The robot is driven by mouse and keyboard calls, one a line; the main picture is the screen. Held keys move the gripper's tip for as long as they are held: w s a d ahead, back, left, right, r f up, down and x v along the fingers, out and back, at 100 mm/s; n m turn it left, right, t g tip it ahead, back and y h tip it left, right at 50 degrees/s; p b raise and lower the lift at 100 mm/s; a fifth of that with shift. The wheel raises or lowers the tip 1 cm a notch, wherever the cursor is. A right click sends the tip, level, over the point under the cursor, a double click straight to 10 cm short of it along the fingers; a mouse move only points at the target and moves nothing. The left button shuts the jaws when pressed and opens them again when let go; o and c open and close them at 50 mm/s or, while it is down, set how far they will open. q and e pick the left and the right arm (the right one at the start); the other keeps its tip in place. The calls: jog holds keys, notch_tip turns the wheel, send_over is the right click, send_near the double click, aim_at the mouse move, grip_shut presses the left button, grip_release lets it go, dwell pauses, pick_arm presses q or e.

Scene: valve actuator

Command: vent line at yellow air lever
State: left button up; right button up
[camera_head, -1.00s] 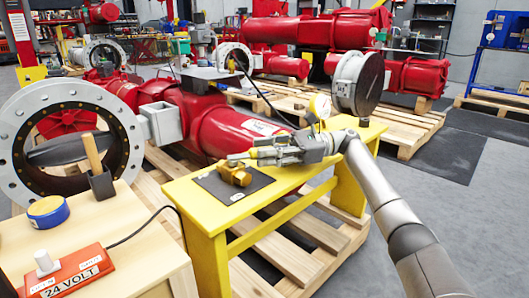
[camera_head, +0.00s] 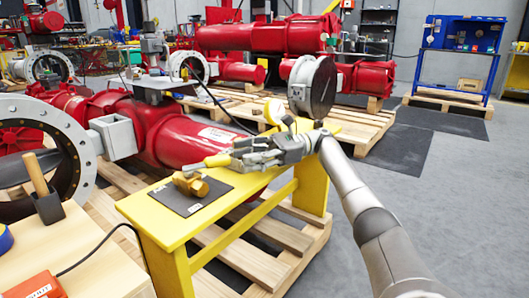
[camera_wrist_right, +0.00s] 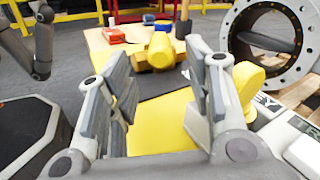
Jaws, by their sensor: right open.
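My right gripper (camera_head: 243,158) is above the yellow bench (camera_head: 150,215), fingers pointing left. In the right wrist view the gripper (camera_wrist_right: 160,75) is open, with nothing held between its fingers. A yellow lever-like part (camera_head: 217,159) shows just beyond the fingertips in the head view. In the wrist view a rounded yellow part (camera_wrist_right: 248,80) is beside the right-hand finger, outside the gap, partly hidden; I cannot tell if they touch. A brass-yellow fitting (camera_head: 190,185) lies on a black mat (camera_head: 215,192); it also shows ahead of the fingers (camera_wrist_right: 160,50). My left gripper is not clearly seen.
A red actuator (camera_head: 180,140) and flanged valve (camera_head: 88,150) stand behind the bench. A gauge (camera_head: 275,110) and a round dark flange (camera_head: 322,88) are near my right wrist. A wooden table (camera_head: 100,255) with a hammer (camera_head: 38,175) is at left. Floor at right is clear.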

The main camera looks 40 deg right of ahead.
jog(key=shift+v, duration=2.75)
jog(key=shift+c, duration=0.2)
